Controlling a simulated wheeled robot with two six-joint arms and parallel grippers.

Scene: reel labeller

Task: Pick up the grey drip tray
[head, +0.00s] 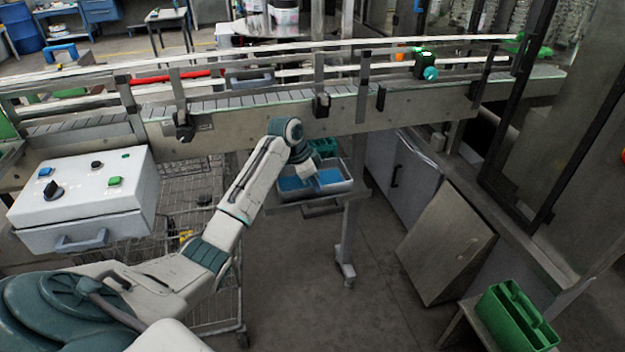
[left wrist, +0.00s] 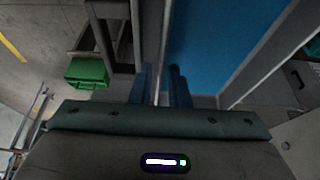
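The grey drip tray (head: 343,188), with a blue inside, sits below the conveyor in the middle of the head view. My left arm reaches over its near side, and my left gripper (head: 308,174) is at the tray, its fingertips hard to make out there. In the left wrist view the two dark fingers (left wrist: 161,72) are close together, one on each side of the tray's thin grey wall. They look shut on it, with the blue inside (left wrist: 215,40) to the right. My right gripper is not in view.
A white control box (head: 85,200) and a wire cart (head: 190,185) are at the left. A green carrier (head: 515,318) stands at the lower right. The floor in front is clear.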

